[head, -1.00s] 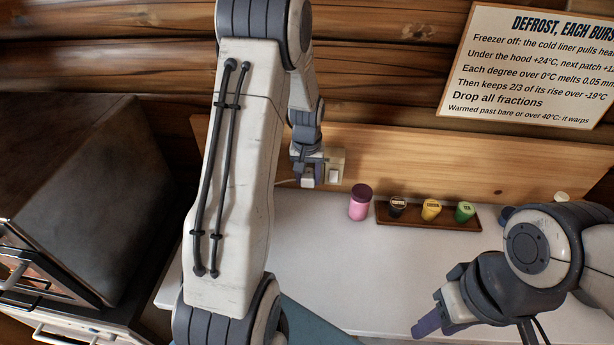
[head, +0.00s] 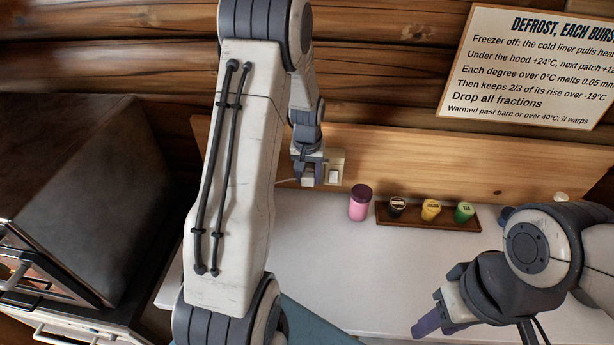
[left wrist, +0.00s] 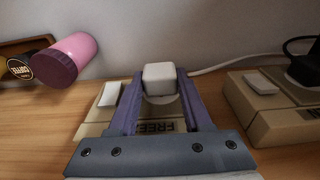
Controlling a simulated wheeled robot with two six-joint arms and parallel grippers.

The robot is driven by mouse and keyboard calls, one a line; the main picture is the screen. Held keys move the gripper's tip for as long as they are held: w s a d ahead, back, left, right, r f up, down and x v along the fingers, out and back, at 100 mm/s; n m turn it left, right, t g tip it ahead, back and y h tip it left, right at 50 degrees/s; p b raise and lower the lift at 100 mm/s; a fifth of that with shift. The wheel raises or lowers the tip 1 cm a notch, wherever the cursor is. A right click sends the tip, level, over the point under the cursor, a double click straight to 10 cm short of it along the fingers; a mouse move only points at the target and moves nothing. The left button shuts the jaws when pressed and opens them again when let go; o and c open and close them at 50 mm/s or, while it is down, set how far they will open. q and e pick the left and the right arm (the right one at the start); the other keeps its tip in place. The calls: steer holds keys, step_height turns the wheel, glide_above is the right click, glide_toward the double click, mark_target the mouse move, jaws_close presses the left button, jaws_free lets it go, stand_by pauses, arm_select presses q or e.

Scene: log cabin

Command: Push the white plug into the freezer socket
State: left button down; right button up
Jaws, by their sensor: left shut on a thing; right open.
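The white plug (left wrist: 159,78) is between the two purple fingers of my left gripper (left wrist: 160,88), which is shut on it. A white cord runs from it to the right. Behind it is the beige freezer socket box (left wrist: 95,130), with a white rocker switch (left wrist: 109,94) and a label partly covered by my gripper. Whether the plug is seated or slightly off the socket face cannot be told. In the head view my left gripper (head: 308,178) is at the socket box (head: 336,159) on the wooden backboard. My right gripper (head: 430,324) is open and empty above the counter.
Another beige socket box (left wrist: 275,118) with a black plug (left wrist: 306,68) is beside it. A pink jar (head: 360,203) and a brown tray (head: 425,220) with several small jars stand on the white counter (head: 350,270). A dark box-shaped appliance (head: 80,180) is at left.

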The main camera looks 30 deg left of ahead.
arm_select(q)
steer(key=shift+w+a, duration=0.15)
steer(key=shift+w, duration=0.1)
steer(key=shift+c, duration=1.3)
jaws_free()
steer(key=shift+r, duration=0.55)
step_height(320, 180, up, 9)
steer(key=s+b, duration=0.1)
steer(key=b, duration=0.1)
steer(key=shift+d+r, duration=0.2)
steer(key=shift+d, duration=0.1)
steer(key=shift+s, duration=0.1)
